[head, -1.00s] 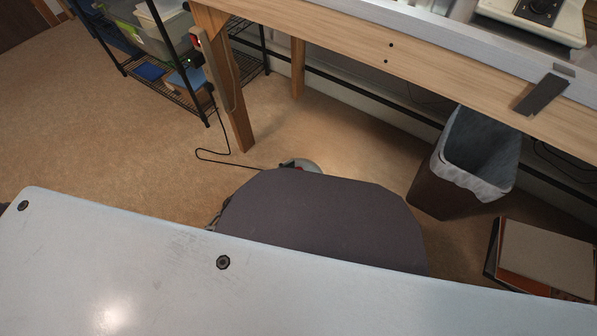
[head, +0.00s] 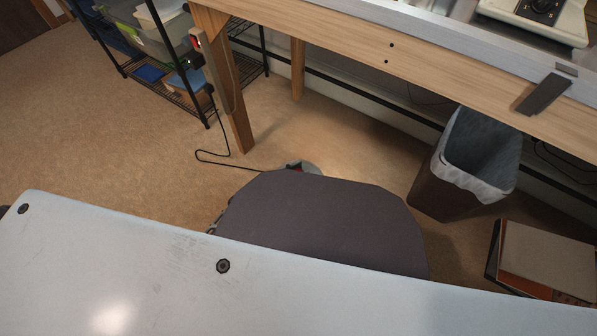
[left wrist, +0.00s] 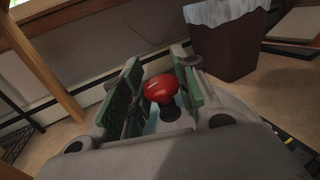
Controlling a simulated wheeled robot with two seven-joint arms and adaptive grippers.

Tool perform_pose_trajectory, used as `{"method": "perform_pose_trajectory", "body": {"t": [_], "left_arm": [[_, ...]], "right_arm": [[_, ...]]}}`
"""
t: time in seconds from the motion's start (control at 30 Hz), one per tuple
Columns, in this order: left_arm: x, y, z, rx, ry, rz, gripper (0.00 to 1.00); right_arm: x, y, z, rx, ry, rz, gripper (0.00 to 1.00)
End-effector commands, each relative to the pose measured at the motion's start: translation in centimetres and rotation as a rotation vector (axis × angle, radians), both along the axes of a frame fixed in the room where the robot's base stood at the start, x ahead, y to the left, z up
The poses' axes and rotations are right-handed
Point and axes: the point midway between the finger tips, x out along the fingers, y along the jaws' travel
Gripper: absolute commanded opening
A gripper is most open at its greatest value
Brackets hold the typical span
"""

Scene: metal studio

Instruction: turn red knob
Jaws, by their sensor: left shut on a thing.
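In the left wrist view the red knob (left wrist: 161,88) has a rounded, glossy top and a dark stem below it. It sits between the green-padded fingers of my left gripper (left wrist: 157,64), which is shut on it. The lower part of the stem and what it is fixed to are mostly hidden. In the head view only a small patch of red and grey shows beyond a dark rounded shape, so the grip cannot be seen there. My right gripper is in neither view.
A wooden workbench (head: 330,42) runs along the back, with a lined brown waste bin (head: 437,182) under it. A black wire shelf (head: 195,85) stands at the left. A box (head: 545,255) lies at the right. A black cable (head: 222,160) crosses the open floor.

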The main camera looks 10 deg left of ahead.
Motion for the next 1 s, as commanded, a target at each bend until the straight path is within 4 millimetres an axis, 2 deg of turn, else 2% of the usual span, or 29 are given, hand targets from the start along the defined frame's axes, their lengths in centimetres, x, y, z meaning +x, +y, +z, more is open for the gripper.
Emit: {"method": "perform_pose_trajectory", "body": {"t": [0.47, 1.0], "left_arm": [[0.04, 0.04, 0.01, 0.002, -0.002, -0.058, 0.06], [0.17, 0.11, 0.07, 0.002, -0.003, -0.322, 0.06]], "right_arm": [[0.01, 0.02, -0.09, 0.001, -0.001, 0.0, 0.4], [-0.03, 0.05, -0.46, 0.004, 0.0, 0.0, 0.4]]}}
